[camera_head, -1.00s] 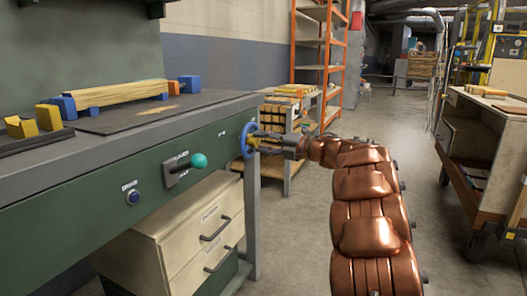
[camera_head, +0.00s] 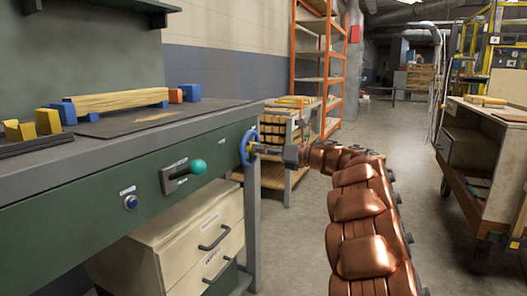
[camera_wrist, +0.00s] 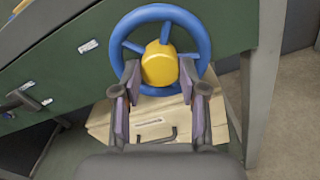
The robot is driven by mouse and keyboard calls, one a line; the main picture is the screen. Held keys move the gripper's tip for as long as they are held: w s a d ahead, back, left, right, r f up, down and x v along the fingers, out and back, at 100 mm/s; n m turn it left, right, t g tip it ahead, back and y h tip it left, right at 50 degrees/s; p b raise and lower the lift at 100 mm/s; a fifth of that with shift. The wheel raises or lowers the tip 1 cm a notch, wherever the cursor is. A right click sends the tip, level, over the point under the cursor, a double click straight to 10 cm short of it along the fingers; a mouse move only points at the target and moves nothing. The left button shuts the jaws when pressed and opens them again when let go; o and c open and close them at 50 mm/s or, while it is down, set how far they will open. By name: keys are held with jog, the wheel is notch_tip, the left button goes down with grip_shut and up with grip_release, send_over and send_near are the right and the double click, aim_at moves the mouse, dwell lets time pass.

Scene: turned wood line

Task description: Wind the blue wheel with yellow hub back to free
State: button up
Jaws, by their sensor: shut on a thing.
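The blue wheel (camera_head: 247,144) is mounted on the green front panel of the bench, near its right corner. In the wrist view the blue wheel (camera_wrist: 203,38) shows its rim and spokes, with the lower part partly covered by my fingers. Its yellow hub (camera_wrist: 160,62) faces the camera. My gripper (camera_wrist: 160,78) has one finger on each side of the yellow hub and is shut on it. In the head view my gripper (camera_head: 262,149) reaches the wheel from the right, and the hub is hard to make out.
Left of the wheel the panel carries a lever with a teal knob (camera_head: 198,167) and a blue button (camera_head: 131,202). A cream drawer unit (camera_head: 200,240) stands below. Wood on blue blocks lies on the bench top (camera_head: 205,116). A cart (camera_head: 480,160) stands right; the floor between is clear.

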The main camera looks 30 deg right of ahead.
jog(key=n, duration=0.6)
jog(key=shift+n, duration=0.3)
dwell(0.5)
jog(key=o, duration=1.1)
jog(key=shift+o, duration=0.2)
jog(key=shift+s, duration=0.1)
jog(key=v, duration=1.2)
